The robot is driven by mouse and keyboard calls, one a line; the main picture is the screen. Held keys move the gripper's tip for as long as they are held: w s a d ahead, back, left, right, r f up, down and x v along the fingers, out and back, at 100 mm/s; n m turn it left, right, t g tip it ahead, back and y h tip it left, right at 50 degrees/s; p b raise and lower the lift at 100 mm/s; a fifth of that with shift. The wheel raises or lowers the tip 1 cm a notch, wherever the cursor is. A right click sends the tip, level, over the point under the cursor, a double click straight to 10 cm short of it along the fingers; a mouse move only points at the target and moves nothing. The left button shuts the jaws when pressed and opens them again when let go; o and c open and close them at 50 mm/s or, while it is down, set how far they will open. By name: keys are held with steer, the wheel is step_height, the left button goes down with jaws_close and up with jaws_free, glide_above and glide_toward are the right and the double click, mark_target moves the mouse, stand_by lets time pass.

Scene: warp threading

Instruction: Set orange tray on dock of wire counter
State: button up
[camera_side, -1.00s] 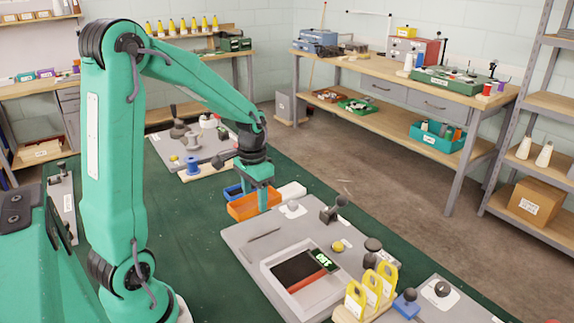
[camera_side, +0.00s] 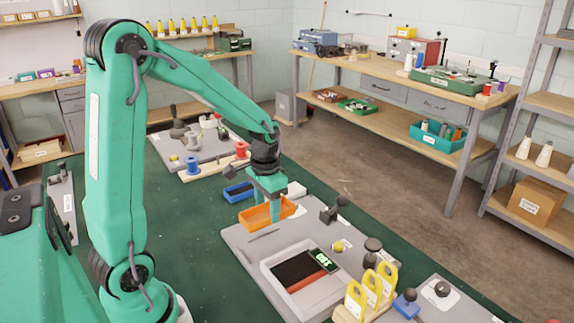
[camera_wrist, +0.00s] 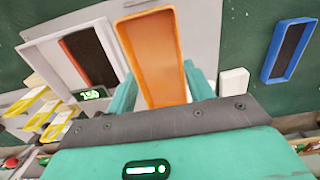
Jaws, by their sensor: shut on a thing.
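The orange tray (camera_side: 256,217) is a shallow, empty open box. My gripper (camera_side: 275,213) is shut on it; in the wrist view a finger stands on each side of the tray (camera_wrist: 156,55). The tray is beside the far left edge of the grey plate that carries the wire counter (camera_side: 272,268), partly overlapping it in view; its height is hard to tell. The counter has a pale raised frame around a dark recess (camera_side: 297,273) with a red strip, and a lit green display (camera_side: 322,260). The counter also shows upper left in the wrist view (camera_wrist: 45,50).
A blue tray (camera_side: 238,192) and a white block (camera_side: 296,190) are near the gripper. A dark clamp (camera_side: 333,209) and a yellow knob (camera_side: 338,247) stand on the plate. Green mat is clear left of the plate.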

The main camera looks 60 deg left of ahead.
steer(key=shift+w+d+f, duration=0.1)
steer(key=shift+d, duration=0.55)
steer(key=shift+f, duration=0.15)
glide_above(272, 244)
steer(key=shift+f, duration=2.75)
steer(key=shift+f, duration=1)
stand_by(1.2)
steer(key=o, duration=1.4)
steer(key=shift+r, duration=0.1)
